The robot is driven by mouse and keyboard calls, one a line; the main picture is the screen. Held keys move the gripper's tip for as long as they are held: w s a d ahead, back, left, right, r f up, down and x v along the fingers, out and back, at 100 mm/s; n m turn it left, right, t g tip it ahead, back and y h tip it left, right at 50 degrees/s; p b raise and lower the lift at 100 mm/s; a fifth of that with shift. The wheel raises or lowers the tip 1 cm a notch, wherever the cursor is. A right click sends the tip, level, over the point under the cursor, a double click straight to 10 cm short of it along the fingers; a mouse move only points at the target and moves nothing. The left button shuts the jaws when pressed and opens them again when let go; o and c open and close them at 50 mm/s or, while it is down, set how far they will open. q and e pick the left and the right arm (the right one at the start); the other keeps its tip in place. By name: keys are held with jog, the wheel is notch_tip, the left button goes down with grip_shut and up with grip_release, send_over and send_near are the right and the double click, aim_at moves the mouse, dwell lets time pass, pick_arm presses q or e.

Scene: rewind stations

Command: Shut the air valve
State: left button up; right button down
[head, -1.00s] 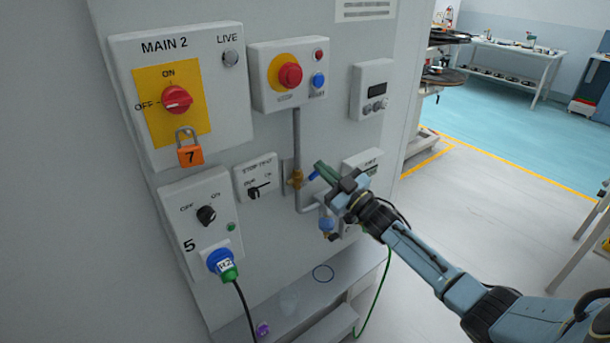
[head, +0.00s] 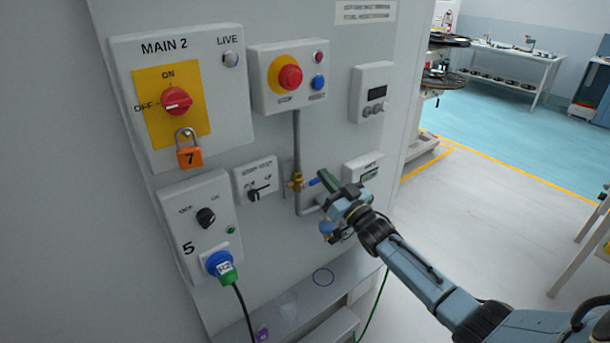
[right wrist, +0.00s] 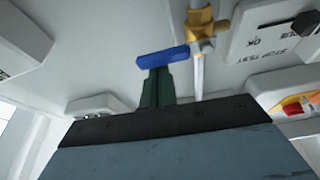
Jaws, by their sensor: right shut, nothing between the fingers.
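The air valve has a brass body (head: 297,182) on a grey vertical pipe, with a blue lever handle (head: 313,182) sticking out to the right, roughly level. In the right wrist view the blue handle (right wrist: 162,57) lies across the tips of my green fingers, joined to the brass body (right wrist: 203,25). My right gripper (head: 322,175) is shut with nothing between its fingers. Its tips are at the free end of the handle, touching or very close; I cannot tell which. My left gripper is not in view.
A panel marked MAIN 2 has a red rotary switch (head: 177,101) and an orange padlock (head: 189,155). A red emergency button (head: 290,77) is above the valve. A blue plug (head: 220,264) is at lower left. A ledge (head: 300,300) runs below. Open floor lies right.

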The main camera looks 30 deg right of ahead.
dwell(0.3)
notch_tip(320, 180, up, 4)
jog(key=p, duration=0.4)
jog(key=b+v, duration=0.1)
jog(key=v, duration=0.9)
jog(key=shift+b, duration=0.4)
jog(key=shift+d, duration=0.1)
jog(key=s+a+f+g+h+b, duration=0.1)
jog(key=s+f+g+b, duration=0.2)
jog(key=f, duration=1)
jog(key=s+a+f+m+g+h, duration=0.1)
jog(key=s+f+g, duration=0.3)
jog(key=f, duration=0.8)
jog(key=s+a+f+g+h+b, duration=0.15)
jog(key=s+f, duration=0.35)
jog(key=f, duration=0.8)
jog(key=s+a+f+g+b, duration=0.1)
jog(key=s+a+f+g, duration=0.2)
jog(key=s+f, duration=0.4)
jog(key=s+a+f+n+g+b, duration=0.1)
jog(key=s+a+f+g, duration=0.3)
jog(key=s, duration=1.2)
jog(key=s+a+f+n+g+b, duration=0.1)
jog(key=s+a+f+g+b, duration=0.2)
jog(key=s+f, duration=0.9)
jog(key=shift+a+f+g, duration=0.25)
jog(key=shift+a+g, duration=0.35)
jog(key=shift+g, duration=0.45)
